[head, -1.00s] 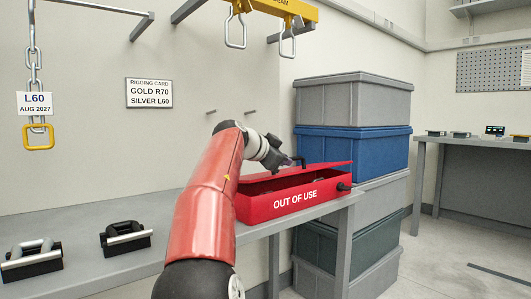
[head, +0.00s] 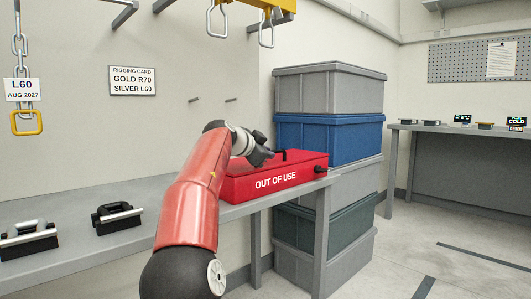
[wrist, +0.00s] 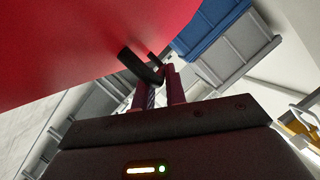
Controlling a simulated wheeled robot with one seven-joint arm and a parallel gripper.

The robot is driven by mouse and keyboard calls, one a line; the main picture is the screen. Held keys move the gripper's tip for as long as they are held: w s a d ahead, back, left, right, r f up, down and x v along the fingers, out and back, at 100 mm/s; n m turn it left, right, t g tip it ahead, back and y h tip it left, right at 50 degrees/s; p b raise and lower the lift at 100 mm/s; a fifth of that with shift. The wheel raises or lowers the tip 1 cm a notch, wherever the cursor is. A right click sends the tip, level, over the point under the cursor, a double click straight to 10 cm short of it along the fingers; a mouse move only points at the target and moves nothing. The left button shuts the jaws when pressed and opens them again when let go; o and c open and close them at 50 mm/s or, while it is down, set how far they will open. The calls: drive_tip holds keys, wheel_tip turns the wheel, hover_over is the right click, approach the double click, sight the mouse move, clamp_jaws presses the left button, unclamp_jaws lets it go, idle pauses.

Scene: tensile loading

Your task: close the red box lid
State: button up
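The red box (head: 275,183), marked OUT OF USE, sits at the right end of the bench. Its lid (head: 302,157) lies down over the box and looks flat; I see no gap at the front edge. A black handle (head: 284,155) stands up from the lid. My gripper (head: 272,155) is over the lid, beside the handle. In the wrist view the red lid (wrist: 75,45) fills the upper left. The black handle (wrist: 138,65) crosses in front of my gripper's fingertips (wrist: 160,80). A narrow gap shows between the fingers, but whether they grip the handle is unclear.
Stacked grey, blue and green crates (head: 328,138) stand behind the box. A chain with a yellow link (head: 27,122) hangs at left. Floor at right is clear.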

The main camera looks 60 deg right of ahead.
sight(251, 170)
drive_tip(key=o, duration=0.4)
drive_tip(key=shift+f, duration=0.5)
drive_tip(key=shift+r, duration=0.15)
drive_tip(key=b+v, duration=0.1)
drive_tip(key=v, duration=0.6)
drive_tip(key=shift+a+r, duration=0.1)
drive_tip(key=shift+a, duration=0.25)
